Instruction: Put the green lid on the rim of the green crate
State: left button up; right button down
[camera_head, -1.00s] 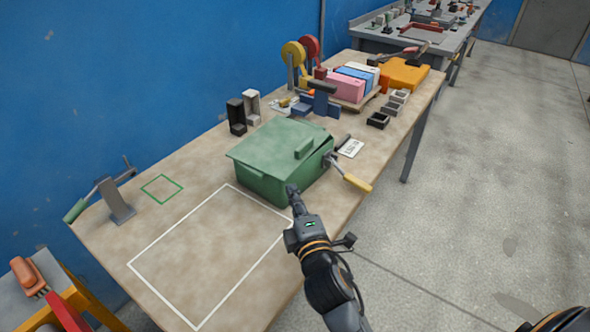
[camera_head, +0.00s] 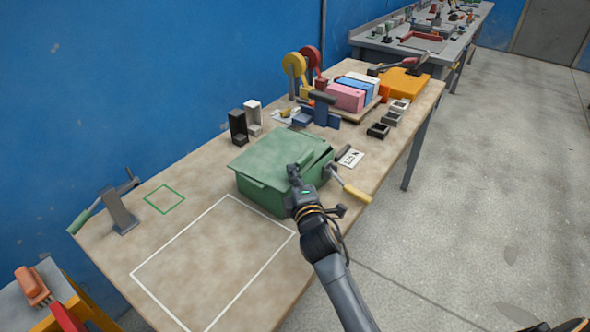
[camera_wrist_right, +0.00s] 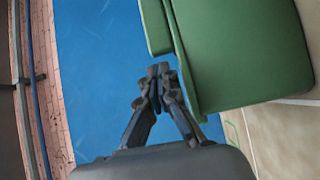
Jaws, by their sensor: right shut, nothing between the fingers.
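The green lid (camera_head: 268,152) lies over the top of the green crate (camera_head: 262,196) on the workbench. A dark gap shows beside the lid at the crate's right end, so I cannot tell if it sits fully on the rim. My right gripper (camera_head: 293,170) is shut and empty over the lid's near side, hiding part of it and its handle. In the right wrist view the shut fingertips (camera_wrist_right: 158,76) are close beside the lid's edge (camera_wrist_right: 184,75) and the handle (camera_wrist_right: 156,25); contact is unclear. The crate wall (camera_wrist_right: 250,55) is beyond. My left gripper is not in view.
A yellow-handled tool (camera_head: 352,190) sticks out at the crate's right. A white-outlined area (camera_head: 212,262) in front is clear. Black and white holders (camera_head: 245,122), tape reels (camera_head: 300,65) and coloured blocks (camera_head: 355,92) stand behind. A clamp-like tool (camera_head: 118,208) stands at left.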

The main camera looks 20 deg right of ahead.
jog(key=shift+d, duration=0.2)
jog(key=shift+w+d+r+p, duration=0.1)
jog(key=shift+d+r+p, duration=0.05)
jog(key=shift+d+p, duration=0.4)
jog(key=shift+d, duration=0.3)
jog(key=shift+w+a+f, duration=0.1)
jog(key=shift+f, duration=0.1)
